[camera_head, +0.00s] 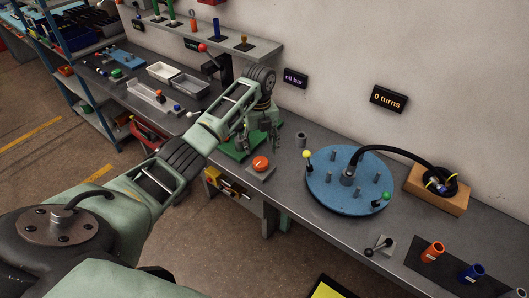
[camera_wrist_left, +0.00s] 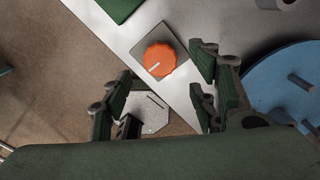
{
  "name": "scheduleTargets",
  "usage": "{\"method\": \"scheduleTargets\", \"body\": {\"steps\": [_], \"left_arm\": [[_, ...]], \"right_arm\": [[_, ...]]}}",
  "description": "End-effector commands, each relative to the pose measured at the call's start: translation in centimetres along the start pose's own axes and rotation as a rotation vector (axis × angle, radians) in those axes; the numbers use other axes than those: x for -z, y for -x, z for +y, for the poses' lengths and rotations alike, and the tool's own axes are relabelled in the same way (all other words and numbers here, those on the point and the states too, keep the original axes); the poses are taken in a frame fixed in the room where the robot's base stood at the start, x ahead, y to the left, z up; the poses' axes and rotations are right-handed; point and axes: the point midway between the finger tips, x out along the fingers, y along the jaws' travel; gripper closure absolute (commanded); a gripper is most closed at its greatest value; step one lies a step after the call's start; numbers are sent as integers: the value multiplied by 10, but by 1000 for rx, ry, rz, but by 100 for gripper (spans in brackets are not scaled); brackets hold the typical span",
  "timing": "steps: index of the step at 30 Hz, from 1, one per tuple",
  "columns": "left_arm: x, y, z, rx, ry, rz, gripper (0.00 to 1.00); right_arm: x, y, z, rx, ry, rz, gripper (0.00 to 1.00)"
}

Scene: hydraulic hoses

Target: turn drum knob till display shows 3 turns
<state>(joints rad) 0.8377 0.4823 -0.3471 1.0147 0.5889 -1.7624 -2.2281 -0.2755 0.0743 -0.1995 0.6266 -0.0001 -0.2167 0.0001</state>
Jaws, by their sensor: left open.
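An orange knob (camera_head: 261,163) with a pale pointer line sits on a grey square plate near the bench's front edge. It also shows in the left wrist view (camera_wrist_left: 160,60). A dark wall display (camera_head: 388,99) reads "0 turns". A blue round drum (camera_head: 325,190) lies flat on the bench, with grey pegs, a yellow-topped knob (camera_head: 306,154) and a green knob (camera_head: 387,196) at its rim. My left gripper (camera_head: 258,132) is open and empty, just behind and above the orange knob. In the left wrist view the spread fingers (camera_wrist_left: 163,88) stand apart from it.
A black hose runs from the drum's centre to a wooden block (camera_head: 437,188). A green plate (camera_head: 240,147) lies under my left gripper. A small lever (camera_head: 378,246) and orange and blue cylinders (camera_head: 432,251) stand at right. Another display (camera_head: 296,78) reads "nil bar". Trays stand farther left.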

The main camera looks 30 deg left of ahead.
Motion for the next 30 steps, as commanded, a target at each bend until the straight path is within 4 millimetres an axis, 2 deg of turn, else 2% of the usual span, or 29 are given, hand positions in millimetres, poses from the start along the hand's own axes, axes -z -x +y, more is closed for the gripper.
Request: {"method": "scheduleTargets", "body": {"steps": [7, 11, 14, 21, 23, 30], "left_arm": [[2, -40, 1, -3, 1, 4, 46], [1, -56, 0, -2, 1, 2, 46], [1, -64, 0, -2, 1, 1, 46], [0, -68, 0, -1, 0, -1, 46], [0, -68, 0, -1, 0, -1, 46], [0, -68, 1, -2, 1, 0, 66]], "right_arm": [[-35, 15, -3, 4, 0, -51, 100], [-44, 17, -3, 3, 1, -65, 100], [-42, 18, -1, 2, 2, -61, 100], [-13, 16, 4, -4, 3, -18, 100], [-11, 16, 4, -5, 3, -14, 100], [-19, 16, 3, -3, 3, -28, 100]]}}
